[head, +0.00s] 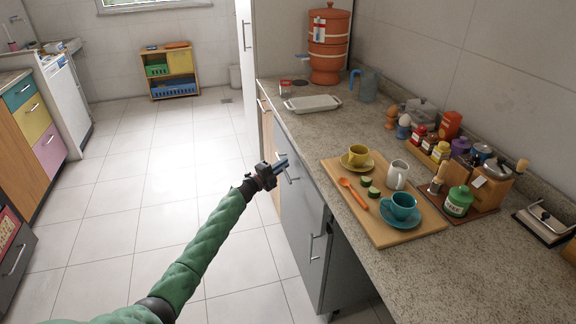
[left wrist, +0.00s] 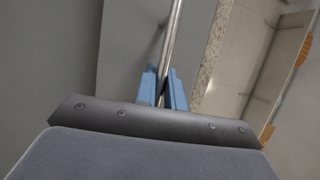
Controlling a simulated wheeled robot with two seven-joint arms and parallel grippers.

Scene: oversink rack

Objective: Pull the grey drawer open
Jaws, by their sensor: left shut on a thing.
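The grey drawer (head: 308,196) is in the upper front of the grey unit under the stone counter, in the middle of the head view. Its front looks about flush with the unit, though my gripper hides part of it. My left gripper (head: 282,164) is at the metal bar handle of this drawer. In the left wrist view the bar handle (left wrist: 174,40) runs down between the blue fingertips (left wrist: 164,88), which are shut on it. My right gripper is in neither view.
A grey cabinet door with its own bar handle (head: 315,246) is below the drawer. The counter (head: 455,275) holds a wooden board (head: 383,232) with cups, and several jars. The tiled floor (head: 165,180) left of the unit is clear.

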